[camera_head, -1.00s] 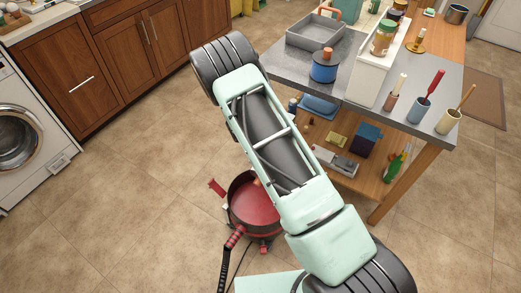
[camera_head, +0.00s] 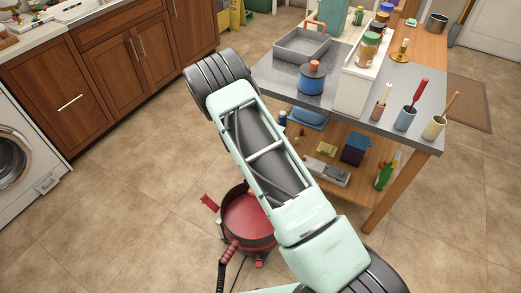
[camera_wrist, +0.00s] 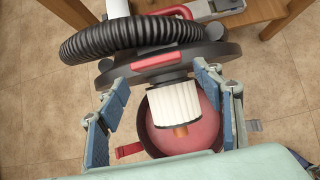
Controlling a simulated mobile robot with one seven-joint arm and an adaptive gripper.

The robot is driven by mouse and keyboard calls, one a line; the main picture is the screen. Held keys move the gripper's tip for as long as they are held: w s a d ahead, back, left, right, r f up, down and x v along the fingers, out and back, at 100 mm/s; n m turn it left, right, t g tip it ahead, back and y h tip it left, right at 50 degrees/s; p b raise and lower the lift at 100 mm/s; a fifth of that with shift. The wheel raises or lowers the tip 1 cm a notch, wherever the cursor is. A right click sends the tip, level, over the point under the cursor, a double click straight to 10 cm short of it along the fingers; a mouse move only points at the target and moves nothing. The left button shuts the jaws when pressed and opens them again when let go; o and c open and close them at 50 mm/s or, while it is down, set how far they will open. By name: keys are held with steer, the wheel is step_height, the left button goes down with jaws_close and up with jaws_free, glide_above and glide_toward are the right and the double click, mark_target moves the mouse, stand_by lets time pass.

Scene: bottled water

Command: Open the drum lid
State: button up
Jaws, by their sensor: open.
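The red drum (camera_head: 245,218) stands on the floor with its red inside showing, partly hidden by my arm; it also shows in the wrist view (camera_wrist: 205,135). The drum lid (camera_wrist: 172,62) is off the drum's rim, dark and round with a red handle bar, a black ribbed hose and a white pleated filter (camera_wrist: 175,105). It is seen nearly edge-on, with the filter in front of the drum opening. My gripper (camera_wrist: 156,78) is open, its blue-padded fingers spread on either side of the lid. I cannot tell whether they touch it. My arm hides the lid in the head view.
A grey-topped table (camera_head: 290,85) stands to the right, with a lower wooden shelf (camera_head: 345,190) holding several items. A washing machine (camera_head: 18,165) and wooden cabinets (camera_head: 65,95) are at the left. The tiled floor left of the drum is clear.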

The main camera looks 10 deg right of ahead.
steer(key=v, duration=1.2)
stand_by(0.3)
